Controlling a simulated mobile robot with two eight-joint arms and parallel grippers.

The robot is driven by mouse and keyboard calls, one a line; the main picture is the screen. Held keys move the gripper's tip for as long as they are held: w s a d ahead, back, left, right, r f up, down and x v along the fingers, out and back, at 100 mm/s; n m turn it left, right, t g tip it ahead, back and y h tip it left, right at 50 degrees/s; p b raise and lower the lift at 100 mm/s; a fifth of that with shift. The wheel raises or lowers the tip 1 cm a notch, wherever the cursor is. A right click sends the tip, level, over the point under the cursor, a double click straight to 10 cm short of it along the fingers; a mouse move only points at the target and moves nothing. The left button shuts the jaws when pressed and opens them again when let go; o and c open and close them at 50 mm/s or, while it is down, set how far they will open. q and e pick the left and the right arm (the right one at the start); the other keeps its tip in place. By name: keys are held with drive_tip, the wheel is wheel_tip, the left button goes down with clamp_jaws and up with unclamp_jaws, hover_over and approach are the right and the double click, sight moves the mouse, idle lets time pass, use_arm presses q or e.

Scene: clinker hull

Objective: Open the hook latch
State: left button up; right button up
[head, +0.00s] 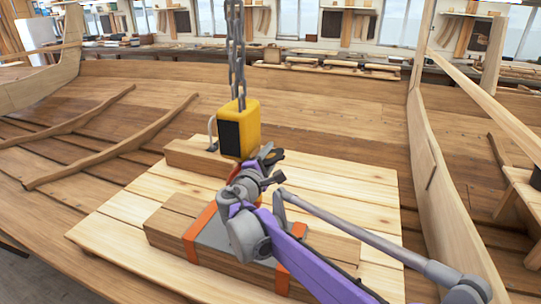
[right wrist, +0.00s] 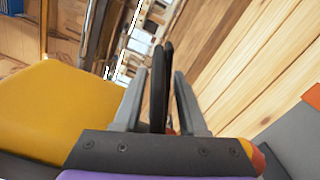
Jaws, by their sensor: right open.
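A yellow and black hoist block (head: 240,128) hangs on a grey chain (head: 236,60); its yellow side also fills the left of the right wrist view (right wrist: 55,110). I cannot clearly make out the hook and its latch; the lower side of the block is partly behind my arm. My right gripper (head: 272,160) is open, just right of the block's lower edge. In the right wrist view its grey fingers (right wrist: 158,95) flank slender dark curved parts; I cannot tell whether these belong to the hook, latch or gripper. My left gripper is out of view.
A timber load with orange straps (head: 191,235) and a grey plate lies below my right arm on a pale plank platform (head: 110,215). A smaller wooden block (head: 185,155) with a grey loop (head: 211,130) stands behind. Hull planking (head: 445,200) rises at right.

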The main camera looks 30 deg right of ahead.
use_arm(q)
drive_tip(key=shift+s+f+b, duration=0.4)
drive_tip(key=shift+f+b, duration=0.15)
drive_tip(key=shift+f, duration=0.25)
use_arm(e)
drive_tip(key=v, duration=1)
drive_tip(key=shift+s+a, duration=0.2)
drive_tip(key=shift+a, duration=0.05)
